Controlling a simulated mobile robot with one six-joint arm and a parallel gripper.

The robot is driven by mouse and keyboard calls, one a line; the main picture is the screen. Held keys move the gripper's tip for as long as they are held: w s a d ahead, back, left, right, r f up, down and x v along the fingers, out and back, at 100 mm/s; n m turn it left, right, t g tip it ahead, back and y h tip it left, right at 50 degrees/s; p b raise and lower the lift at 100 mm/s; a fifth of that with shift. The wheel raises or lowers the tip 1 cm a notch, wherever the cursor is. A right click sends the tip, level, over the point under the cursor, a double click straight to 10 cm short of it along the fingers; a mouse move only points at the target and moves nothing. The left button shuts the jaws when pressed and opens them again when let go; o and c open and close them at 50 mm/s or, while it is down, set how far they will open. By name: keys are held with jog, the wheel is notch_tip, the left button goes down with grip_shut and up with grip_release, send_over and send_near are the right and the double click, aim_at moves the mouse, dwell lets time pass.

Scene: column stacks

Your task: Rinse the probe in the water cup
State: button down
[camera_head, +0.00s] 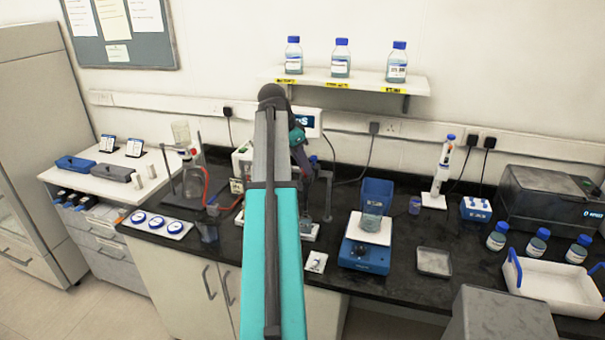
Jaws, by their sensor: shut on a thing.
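My arm reaches across the middle of the bench and hides much of what stands behind it. My gripper (313,164) is small and dark at the arm's far end, partly hidden by the wrist. It is shut on a thin upright thing, which I take to be the probe (328,198), above the bench beside the meter (308,122). A small clear cup (307,222) stands below it, just right of my arm. I cannot tell whether the probe's tip is inside that cup. Another clear cup (208,232) stands at the left; I cannot tell which is the water cup.
A beaker (371,221) stands on a blue stirrer (364,255) right of my arm. A flask on a stand (193,185) is at the left. A white tray (555,282), several bottles and a grey machine (553,200) fill the right. A shelf (352,83) hangs above.

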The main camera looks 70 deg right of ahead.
jog(key=shift+d+r, duration=0.1)
jog(key=shift+r, duration=0.55)
jog(key=c, duration=1.8)
grip_release()
jog(key=shift+r, duration=0.15)
jog(key=shift+b+v, duration=2.15)
jog(key=shift+v, duration=4.7)
